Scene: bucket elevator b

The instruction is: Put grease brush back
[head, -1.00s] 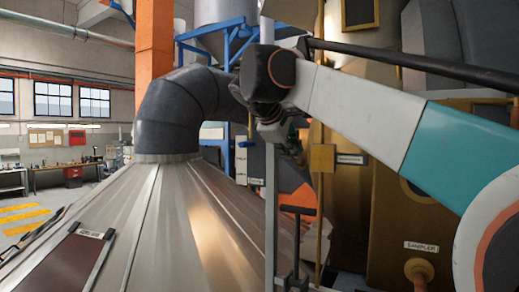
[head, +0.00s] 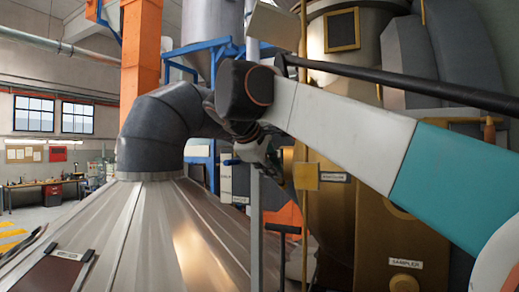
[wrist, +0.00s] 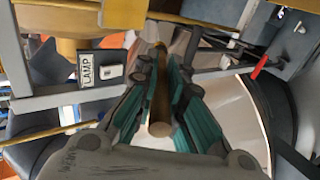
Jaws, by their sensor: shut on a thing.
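In the wrist view the green-padded fingers of my gripper (wrist: 160,110) are closed on both sides of a brown round handle (wrist: 159,116), which I take to be the grease brush. The handle's near end points at the camera; its far end and any bristles are not clear. In the head view my gripper (head: 268,155) hangs below the dark wrist joint, in front of the brass-coloured machinery, and the brush cannot be made out there. I cannot identify the brush's holder in either view.
A grey post (head: 255,225) and a yellow pipe (head: 304,225) stand close to my gripper. A ribbed metal hood (head: 135,235) with a dark duct (head: 150,130) fills the left. The wrist view shows a LAMP switch plate (wrist: 100,68) and a red-handled lever (wrist: 260,67) nearby.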

